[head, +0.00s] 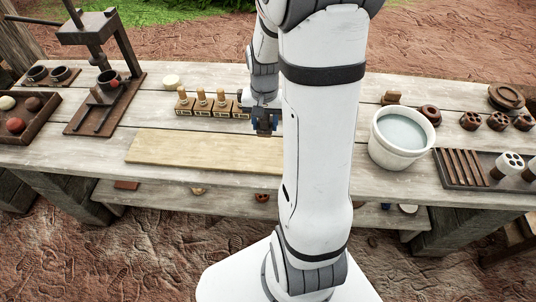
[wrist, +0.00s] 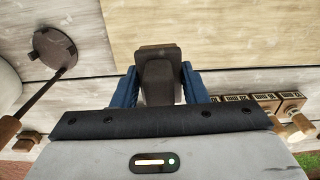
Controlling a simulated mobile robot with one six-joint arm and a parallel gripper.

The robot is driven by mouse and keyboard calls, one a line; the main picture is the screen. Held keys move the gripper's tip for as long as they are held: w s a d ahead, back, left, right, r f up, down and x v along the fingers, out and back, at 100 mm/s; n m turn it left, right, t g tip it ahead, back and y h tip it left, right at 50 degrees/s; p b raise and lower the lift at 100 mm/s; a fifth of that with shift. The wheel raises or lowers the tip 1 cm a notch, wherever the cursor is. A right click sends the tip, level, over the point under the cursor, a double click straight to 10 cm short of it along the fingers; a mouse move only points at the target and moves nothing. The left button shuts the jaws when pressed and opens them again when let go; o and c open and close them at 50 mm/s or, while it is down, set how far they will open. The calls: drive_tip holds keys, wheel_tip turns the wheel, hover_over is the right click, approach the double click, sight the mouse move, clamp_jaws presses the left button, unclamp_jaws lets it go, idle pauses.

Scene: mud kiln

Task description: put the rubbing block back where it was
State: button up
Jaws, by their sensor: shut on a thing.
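My gripper (head: 265,126) is above the bench, near the back right corner of the pale board. In the wrist view my gripper (wrist: 160,90) has its blue fingers shut on the rubbing block (wrist: 159,72), a dark grey-brown block with a narrower raised part. The block's outline lies over the pale board (wrist: 215,30) and the grey planks in that view; I cannot tell its height above them. The board (head: 190,153) lies flat and bare at the bench's front in the head view, its right end hidden by my arm.
Several wooden-handled stamps (head: 211,106) stand behind the board. A dark disc tool with a rod (wrist: 55,48) lies to the left in the wrist view. A white bucket of water (head: 402,138) stands right of my arm, and a slotted rack (head: 463,168) farther right.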

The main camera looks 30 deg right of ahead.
sight(267, 152)
drive_tip(key=f, duration=0.9)
drive_tip(key=shift+s+d+f, duration=0.15)
drive_tip(key=shift+s+f, duration=0.05)
drive_tip(key=shift+f, duration=0.2)
drive_tip(key=shift+f, duration=0.1)
drive_tip(key=o, duration=1.1)
drive_tip(key=shift+w+r, duration=0.1)
drive_tip(key=shift+r, duration=0.5)
wheel_tip(267, 152, up, 11)
drive_tip(key=shift+f, duration=0.1)
drive_tip(key=s+a+r+n+t, duration=0.3)
drive_tip(key=s+a+r+n, duration=0.3)
drive_tip(key=s+a+r, duration=0.5)
drive_tip(key=shift+s+a+r+n, duration=0.3)
drive_tip(key=shift+s+a+r, duration=0.1)
drive_tip(key=shift+s+r, duration=0.35)
